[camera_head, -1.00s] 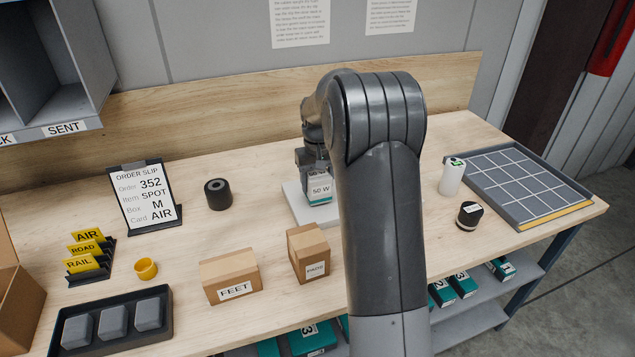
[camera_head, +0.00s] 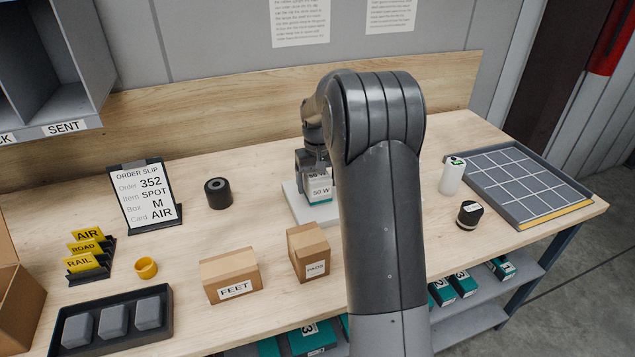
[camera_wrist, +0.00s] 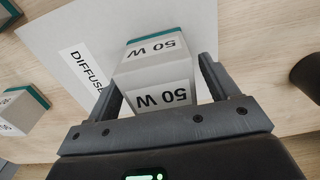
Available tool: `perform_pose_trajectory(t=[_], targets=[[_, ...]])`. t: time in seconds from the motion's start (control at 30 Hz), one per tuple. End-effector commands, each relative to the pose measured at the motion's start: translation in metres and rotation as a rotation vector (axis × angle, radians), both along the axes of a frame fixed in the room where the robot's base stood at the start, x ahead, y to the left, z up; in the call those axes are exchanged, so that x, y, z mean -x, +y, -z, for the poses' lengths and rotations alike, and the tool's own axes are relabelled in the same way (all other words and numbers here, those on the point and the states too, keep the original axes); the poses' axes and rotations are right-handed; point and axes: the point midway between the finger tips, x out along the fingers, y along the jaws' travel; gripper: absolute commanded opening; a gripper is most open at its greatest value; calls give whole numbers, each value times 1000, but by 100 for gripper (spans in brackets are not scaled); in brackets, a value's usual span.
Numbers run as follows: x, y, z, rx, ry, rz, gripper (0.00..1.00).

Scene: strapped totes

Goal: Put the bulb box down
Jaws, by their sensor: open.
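The bulb box (camera_head: 319,190) is a white carton marked "50 W" with a teal end. It stands on a pale grey pad (camera_head: 297,208) on the bench, and it also shows in the wrist view (camera_wrist: 155,75). My gripper (camera_head: 315,172) is over the box from above. In the wrist view my gripper (camera_wrist: 160,88) has one finger on each side of the box, open around it. Printed lettering starting "DIFFUS" lies on the pad beside the box. My arm hides the bench to the right of the box.
FEET (camera_head: 230,275) and PADS (camera_head: 309,252) cartons stand in front. A dark roller (camera_head: 218,193) is at left. A white cylinder (camera_head: 452,176), dark jar (camera_head: 469,215) and gridded tray (camera_head: 520,181) are at right. Another teal-ended box (camera_wrist: 20,110) shows in the wrist view.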

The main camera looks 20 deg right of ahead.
Motion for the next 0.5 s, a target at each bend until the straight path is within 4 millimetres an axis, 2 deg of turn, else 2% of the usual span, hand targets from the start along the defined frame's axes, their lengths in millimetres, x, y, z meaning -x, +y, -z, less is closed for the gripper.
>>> perform_pose_trajectory(t=[0.17, 0.5], targets=[[-1, 0, -28, 1, -4, 0, 80], [-1, 0, -98, 1, -4, 0, 80]])
